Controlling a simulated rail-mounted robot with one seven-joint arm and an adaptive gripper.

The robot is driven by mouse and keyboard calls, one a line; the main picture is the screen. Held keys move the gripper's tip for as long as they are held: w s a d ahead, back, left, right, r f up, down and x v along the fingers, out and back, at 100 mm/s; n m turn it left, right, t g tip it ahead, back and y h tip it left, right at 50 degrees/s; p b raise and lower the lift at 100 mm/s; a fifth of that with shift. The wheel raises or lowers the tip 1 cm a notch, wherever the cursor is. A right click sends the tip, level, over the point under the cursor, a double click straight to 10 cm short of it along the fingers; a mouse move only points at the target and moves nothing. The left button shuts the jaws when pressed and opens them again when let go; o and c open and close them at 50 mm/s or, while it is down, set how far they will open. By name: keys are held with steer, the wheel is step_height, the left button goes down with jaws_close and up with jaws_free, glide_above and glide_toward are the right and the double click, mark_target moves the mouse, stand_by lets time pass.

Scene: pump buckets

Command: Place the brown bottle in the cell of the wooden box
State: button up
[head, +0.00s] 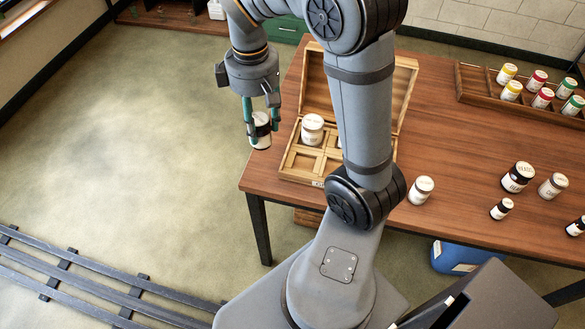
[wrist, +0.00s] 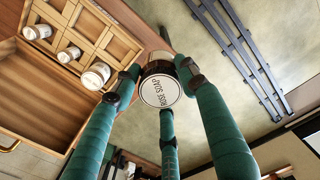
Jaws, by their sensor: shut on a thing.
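My gripper (head: 262,118), with green fingers, is shut on a dark brown bottle (head: 261,138) just off the table's left edge, over the floor. In the wrist view the bottle's white round lid (wrist: 161,91) reads "ROSE SOAP" and sits between my fingers. The open wooden box (head: 298,178) stands on the table, right of my gripper, its lid raised at the back. A white jar (head: 312,129) is in its back left cell; the front left cell (head: 303,162) looks empty. My arm hides much of the box. The box's cells (wrist: 92,29) also show in the wrist view.
The wrist view shows more white-lidded containers (wrist: 69,54) in the box. A white jar (head: 421,190) stands right of my arm. Several dark and white bottles (head: 517,176) stand at the right. A wooden tray (head: 475,91) of coloured-lid jars is at the back right.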

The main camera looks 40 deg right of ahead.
steer(key=s+d+f+n+b, duration=0.1)
steer(key=s+d+f+n, duration=0.25)
steer(key=d, duration=0.35)
steer(key=s+d+f+n+b, duration=0.1)
steer(key=s+d+f+n, duration=0.2)
steer(key=d, duration=0.5)
steer(key=s+d+f+n+b, duration=0.2)
steer(key=d+f+n, duration=0.2)
steer(key=d, duration=0.3)
steer(key=shift+w+a+f+p, duration=0.2)
steer(key=shift+w+a+f, duration=1.2)
steer(key=shift+f, duration=0.45)
steer(key=shift+w+a+f+p, duration=0.2)
steer(key=shift+w+a+f, duration=0.95)
steer(key=shift+w+f, duration=0.5)
steer(key=shift+w+a+f+p, duration=0.2)
steer(key=shift+w+a+f, duration=1.1)
steer(key=shift+f, duration=0.7)
steer(key=shift+f, duration=0.2)
steer(key=o, duration=1.2)
steer(key=shift+o, duration=0.6)
steer(key=shift+r, duration=0.15)
